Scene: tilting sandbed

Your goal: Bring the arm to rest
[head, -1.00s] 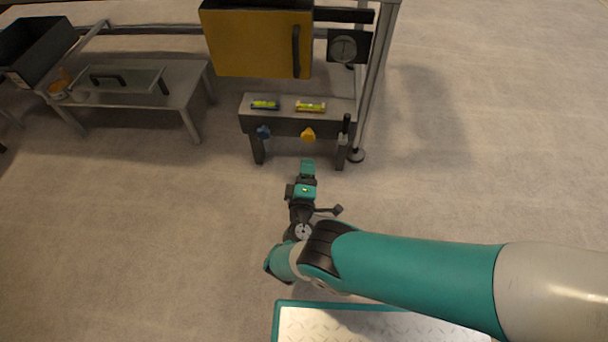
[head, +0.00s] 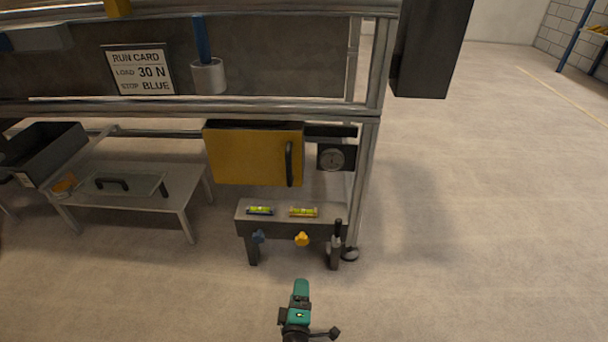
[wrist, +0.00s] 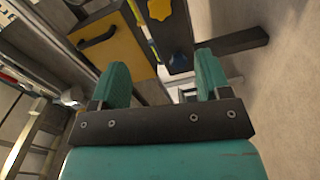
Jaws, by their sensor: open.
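My gripper (head: 300,290) shows at the bottom middle of the head view, in front of the low grey bench (head: 292,226) and apart from it. In the wrist view my gripper (wrist: 163,80) has its two teal fingers spread, with nothing between them. Past the fingers the wrist view shows a yellow knob (wrist: 159,9) and a blue knob (wrist: 179,62). In the head view the yellow knob (head: 302,239) and blue knob (head: 259,236) are on the bench front. Most of my arm is out of the head view.
The yellow cabinet door (head: 248,154) with a black handle hangs above the bench, beside a round gauge (head: 332,157). A metal frame post (head: 373,90) stands right of them. A low table (head: 180,192) with a glass cover is at left. Floor at right is clear.

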